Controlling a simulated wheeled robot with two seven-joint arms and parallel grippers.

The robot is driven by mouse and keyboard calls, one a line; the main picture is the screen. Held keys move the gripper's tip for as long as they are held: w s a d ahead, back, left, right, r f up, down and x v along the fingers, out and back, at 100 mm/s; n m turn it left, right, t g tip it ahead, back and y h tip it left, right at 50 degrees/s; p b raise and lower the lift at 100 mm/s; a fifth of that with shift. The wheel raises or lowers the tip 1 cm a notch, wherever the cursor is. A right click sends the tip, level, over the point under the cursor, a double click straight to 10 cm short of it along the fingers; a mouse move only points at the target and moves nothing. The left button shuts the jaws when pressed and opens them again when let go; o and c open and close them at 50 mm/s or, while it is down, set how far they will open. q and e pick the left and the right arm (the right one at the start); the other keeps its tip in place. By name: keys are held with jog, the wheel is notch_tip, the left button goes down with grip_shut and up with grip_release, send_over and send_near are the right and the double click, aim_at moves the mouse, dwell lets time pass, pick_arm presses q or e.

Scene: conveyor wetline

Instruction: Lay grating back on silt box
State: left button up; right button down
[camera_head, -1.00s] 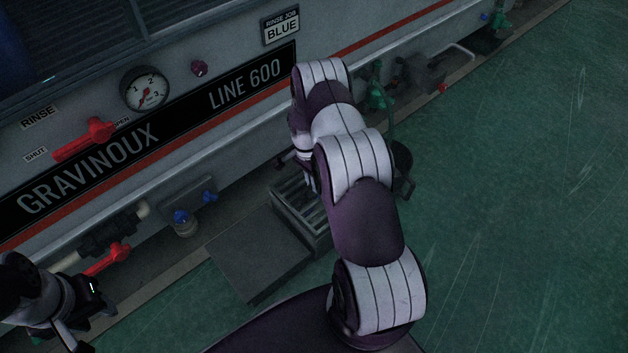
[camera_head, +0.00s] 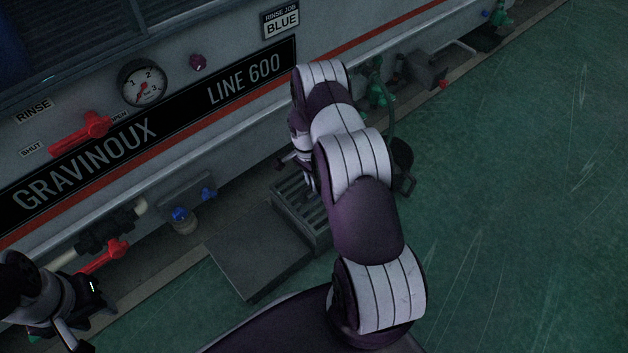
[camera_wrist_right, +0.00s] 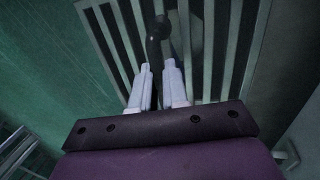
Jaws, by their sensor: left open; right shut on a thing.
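The slotted grey grating (camera_head: 289,200) lies over the grey silt box (camera_head: 316,238), on the floor by the machine. It looks roughly in line with the box rim; I cannot tell whether it rests fully on it. In the right wrist view the grating's pale bars and dark slots (camera_wrist_right: 204,50) fill the upper middle. My right gripper (camera_wrist_right: 158,80) is shut on a dark, round-ended handle (camera_wrist_right: 155,52) standing over the grating. In the head view my right gripper (camera_head: 308,180) is partly hidden by my arm. My left gripper (camera_head: 84,322) is open and empty at the lower left.
A dark flat plate (camera_head: 258,255) lies left of the box. A dark bucket-like thing (camera_head: 402,160) stands behind my right arm. Red valve handles (camera_head: 104,258) and blue fittings (camera_head: 180,214) stick out along the machine. Green floor on the right is clear.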

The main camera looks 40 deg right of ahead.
jog(key=shift+f, duration=0.2)
jog(key=c, duration=1.1)
grip_release()
jog(key=shift+o, duration=0.2)
jog(key=p+v, duration=0.6)
jog(key=v, duration=0.6)
jog(key=shift+r, duration=0.4)
jog(key=shift+d, duration=0.1)
